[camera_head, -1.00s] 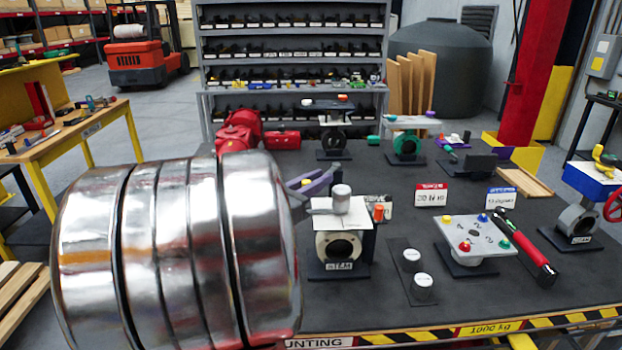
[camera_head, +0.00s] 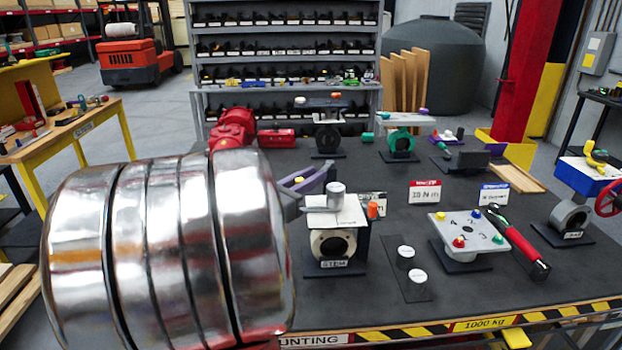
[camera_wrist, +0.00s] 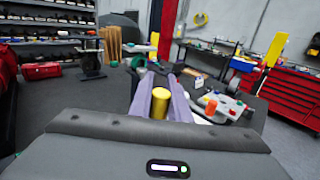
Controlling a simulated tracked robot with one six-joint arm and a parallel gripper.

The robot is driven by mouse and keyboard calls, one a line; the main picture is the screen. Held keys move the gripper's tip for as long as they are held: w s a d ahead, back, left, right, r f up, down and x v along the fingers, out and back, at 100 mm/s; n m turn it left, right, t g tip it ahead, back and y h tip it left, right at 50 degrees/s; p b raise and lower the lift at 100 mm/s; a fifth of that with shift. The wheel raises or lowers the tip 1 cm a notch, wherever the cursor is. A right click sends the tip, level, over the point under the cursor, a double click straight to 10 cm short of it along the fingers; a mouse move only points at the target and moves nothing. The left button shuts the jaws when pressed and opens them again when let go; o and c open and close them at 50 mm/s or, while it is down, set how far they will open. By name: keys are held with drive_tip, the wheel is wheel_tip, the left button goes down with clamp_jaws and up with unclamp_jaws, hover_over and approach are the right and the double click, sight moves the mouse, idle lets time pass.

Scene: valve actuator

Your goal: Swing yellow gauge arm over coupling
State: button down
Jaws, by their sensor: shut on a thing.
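My gripper (camera_head: 303,183) has purple-grey fingers and is just left of and behind the valve mount labelled STEM (camera_head: 334,248). In the wrist view my gripper (camera_wrist: 160,100) is shut on an upright yellow cylinder (camera_wrist: 159,104), seen as the grip of the yellow gauge arm. In the head view only a small yellow bit (camera_head: 299,180) shows between the fingers. A grey cylinder (camera_head: 336,194), perhaps the coupling, stands on the mount's white top plate (camera_head: 330,218), close to the fingers' right. The rest of the gauge arm is hidden or cannot be made out.
An orange knob (camera_head: 372,209) is at the mount's right. Two white-capped cylinders (camera_head: 406,258), a plate with coloured knobs (camera_head: 466,232) and a red torque wrench (camera_head: 520,245) lie farther right. My shiny arm link hides the left front.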

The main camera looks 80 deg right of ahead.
drive_tip(key=shift+r, duration=0.1)
drive_tip(key=c, duration=1.7)
unclamp_jaws()
drive_tip(key=shift+o, duration=0.2)
drive_tip(key=v, duration=1.3)
drive_tip(key=shift+w+a, duration=0.2)
drive_tip(key=shift+a, duration=0.15)
